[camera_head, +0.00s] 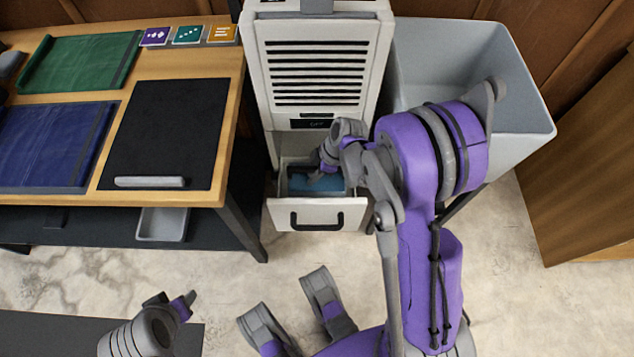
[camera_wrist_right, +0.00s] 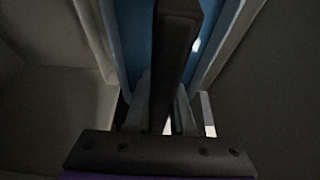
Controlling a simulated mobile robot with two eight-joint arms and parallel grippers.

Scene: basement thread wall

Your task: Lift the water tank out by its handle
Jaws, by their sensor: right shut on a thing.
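The water tank (camera_head: 316,180) shows as a blue patch inside the pulled-out drawer (camera_head: 300,214) of the white dehumidifier. My right gripper (camera_head: 322,168) reaches down into the drawer over the tank and hides part of it. In the right wrist view, the tank's blue surface (camera_wrist_right: 133,45) lies behind a dark handle bar (camera_wrist_right: 175,50). The bar runs between the fingers of my right gripper (camera_wrist_right: 160,105), which is shut on it. My left gripper (camera_head: 185,303) is at the lower left, away from the tank; its jaw gap is not clear.
The dehumidifier body (camera_head: 255,60) with its dark louvres stands just above the drawer. A large grey bin (camera_head: 530,120) stands to its right. A wooden table (camera_head: 222,150) with green, blue and black mats is at the left. The floor in front is partly clear.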

